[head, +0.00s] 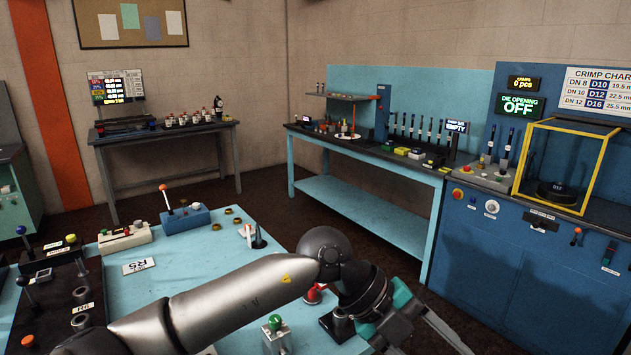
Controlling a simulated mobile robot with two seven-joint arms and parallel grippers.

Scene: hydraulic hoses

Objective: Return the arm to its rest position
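My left arm (235,297) comes in from the lower left and stretches across the front of the light-blue table to the right. Its dark wrist carries a teal-trimmed gripper (448,335) past the table's right side, low in the picture. The gripper points down and right, and its fingers run toward the bottom edge. I cannot tell whether they are open or shut, and nothing held is visible. The arm hides part of the table. My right gripper is not in view.
Under and near the arm, the light-blue table (190,262) bears a green-topped block (275,335), a red part (315,293), a blue box (185,220) and brass rings. A blue crimping bench (500,245) with a yellow-framed cage (565,165) stands right. Floor between is clear.

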